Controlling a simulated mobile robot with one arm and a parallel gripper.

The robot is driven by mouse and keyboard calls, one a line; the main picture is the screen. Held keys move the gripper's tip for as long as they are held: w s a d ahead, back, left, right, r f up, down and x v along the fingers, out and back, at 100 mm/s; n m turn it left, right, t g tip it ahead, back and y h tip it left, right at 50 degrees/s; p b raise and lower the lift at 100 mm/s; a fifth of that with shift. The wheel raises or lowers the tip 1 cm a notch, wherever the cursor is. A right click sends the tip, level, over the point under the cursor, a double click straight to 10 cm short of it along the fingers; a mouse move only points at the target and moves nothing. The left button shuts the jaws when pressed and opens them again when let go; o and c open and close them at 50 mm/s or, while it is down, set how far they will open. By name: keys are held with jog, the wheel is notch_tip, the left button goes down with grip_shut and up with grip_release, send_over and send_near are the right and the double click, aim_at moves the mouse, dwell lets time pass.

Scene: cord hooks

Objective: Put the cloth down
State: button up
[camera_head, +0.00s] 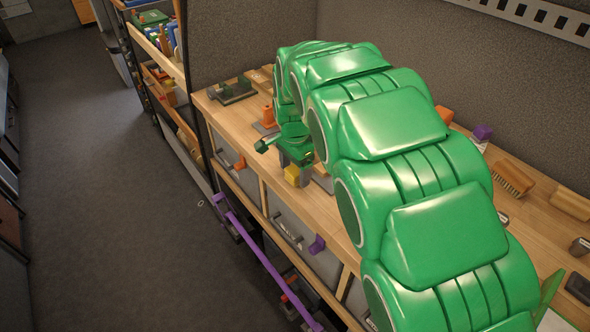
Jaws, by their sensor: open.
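My green arm reaches from the lower right across the wooden workbench (335,211). My gripper (283,158) is at its far end, low over the front part of the bench top. It is open, and no cloth shows between its fingers. A small yellow block (292,174) is right by the gripper; I cannot tell whether they touch. I cannot make out a cloth anywhere in view. My arm hides much of the bench top.
A long purple strip (262,258) runs along the bench's front. A purple hook (318,243) and an orange hook (240,162) are on the front edge. A brush (513,179) and a wooden block (571,203) lie at the right. The grey floor (110,200) at left is clear.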

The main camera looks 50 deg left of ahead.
aim_at(298, 170)
notch_tip(298, 170, up, 12)
dwell(0.5)
dwell(0.5)
jog(key=w+d+r+m, duration=0.15)
jog(key=w+d, duration=0.25)
jog(key=d, duration=0.6)
jog(key=w+d+r, duration=0.3)
jog(key=w+d, duration=0.2)
jog(key=d, duration=0.5)
jog(key=w+d+r+m, duration=0.1)
jog(key=w+d+r, duration=0.25)
jog(key=d, duration=0.65)
jog(key=s+d+g, duration=0.1)
jog(key=s+d, duration=0.1)
jog(key=d, duration=0.7)
jog(key=s+d, duration=0.2)
jog(key=d, duration=0.7)
jog(key=s+d+f+n, duration=0.1)
jog(key=s+d+f, duration=0.2)
jog(key=s+d, duration=0.5)
jog(key=s+d+f+n, duration=0.1)
jog(key=s+d+f, duration=0.2)
jog(key=s+d, duration=0.4)
jog(key=s, duration=0.4)
jog(key=shift+s+d+f+g, duration=0.15)
jog(key=shift+d+f+g, duration=0.15)
jog(key=shift+d+g, duration=0.1)
jog(key=shift+n, duration=0.25)
